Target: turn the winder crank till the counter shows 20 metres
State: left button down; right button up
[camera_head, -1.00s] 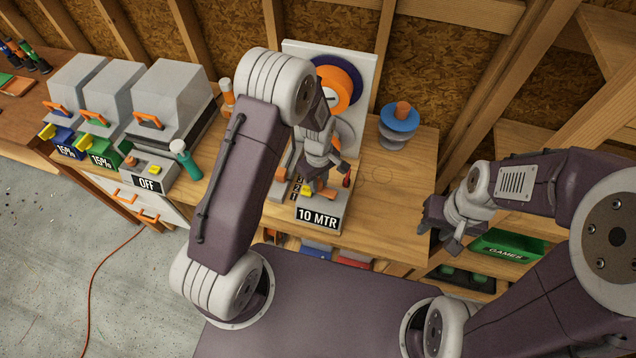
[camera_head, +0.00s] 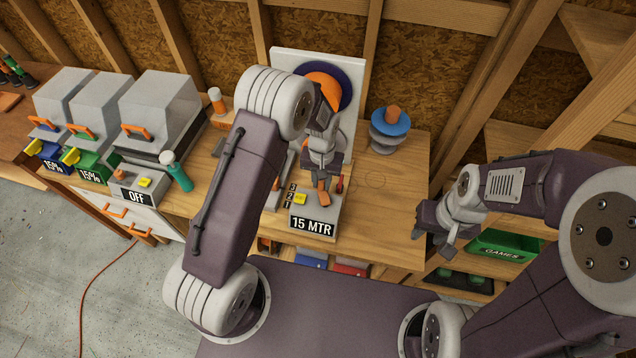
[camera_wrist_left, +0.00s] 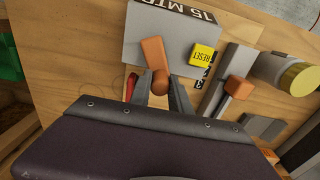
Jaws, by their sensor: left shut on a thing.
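The winder's counter (camera_head: 312,226) reads "15 MTR" in the head view. It also shows at the top of the left wrist view (camera_wrist_left: 185,12). The orange and dark blue spool (camera_head: 328,82) stands against a white panel behind, partly hidden by my left arm. My right gripper (camera_head: 437,236) hangs off to the right, apart from the winder; its opening is unclear.
A yellow RESET button (camera_wrist_left: 203,53) sits beside the crank. A grey slide with an orange knob (camera_wrist_left: 238,90) is close to the gripper. A blue-topped stack (camera_head: 390,130) stands right of the panel. Grey-covered printers (camera_head: 160,105) are at left. The bench right of the counter is clear.

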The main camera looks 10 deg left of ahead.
pick_arm(q)
jog(key=m, duration=0.1)
jog(key=d+m, duration=0.1)
jog(key=m, duration=0.1)
jog(key=d+m, duration=0.1)
jog(key=m, duration=0.1)
jog(key=shift+w, duration=0.25)
dwell(0.3)
jog(key=c, duration=1.2)
grip_release()
notch_tip(320, 180, up, 9)
jog(key=b, duration=0.2)
